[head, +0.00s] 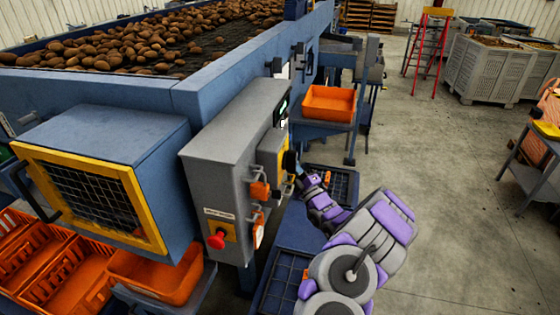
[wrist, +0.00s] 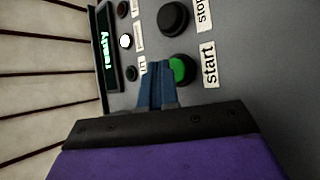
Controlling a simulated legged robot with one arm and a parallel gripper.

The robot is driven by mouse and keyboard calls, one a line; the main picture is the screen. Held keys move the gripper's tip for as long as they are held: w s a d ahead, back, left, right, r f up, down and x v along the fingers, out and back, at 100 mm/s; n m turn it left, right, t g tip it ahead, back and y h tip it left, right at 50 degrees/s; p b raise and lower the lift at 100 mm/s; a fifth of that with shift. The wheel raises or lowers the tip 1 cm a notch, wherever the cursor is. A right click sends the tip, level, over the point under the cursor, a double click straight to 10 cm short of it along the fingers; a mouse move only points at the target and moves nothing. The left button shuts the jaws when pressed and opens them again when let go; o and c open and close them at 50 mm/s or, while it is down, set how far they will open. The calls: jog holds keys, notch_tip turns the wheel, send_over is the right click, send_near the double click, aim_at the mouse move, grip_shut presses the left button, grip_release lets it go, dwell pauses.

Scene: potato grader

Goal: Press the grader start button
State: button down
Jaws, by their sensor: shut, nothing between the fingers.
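The green start button (wrist: 180,69) sits in a dark ring on the grey control panel, beside a white "start" label (wrist: 209,65) in the wrist view. A dark stop button (wrist: 173,17) is above it in that picture. My gripper (wrist: 157,70) is shut and empty. Its blue fingertips overlap the left edge of the start button in the picture; I cannot tell whether they touch it. In the head view my gripper (head: 298,170) is at the right face of the grey control box (head: 228,135), and the start button is hidden.
A display (wrist: 105,45) shows green text reading "ready". A red mushroom button (head: 217,240) is low on the control box. An orange tray (head: 329,103) stands beyond my gripper, and potatoes (head: 130,45) lie on the grader.

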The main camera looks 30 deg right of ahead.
jog(key=shift+w+d, duration=0.15)
dwell(0.5)
jog(key=shift+d+f, duration=0.15)
jog(key=shift+d, duration=0.2)
jog(key=shift+w+a, duration=0.1)
jog(key=shift+a, duration=0.1)
dwell(0.7)
jog(key=shift+w+a+r, duration=0.1)
jog(key=shift+a+r, duration=0.1)
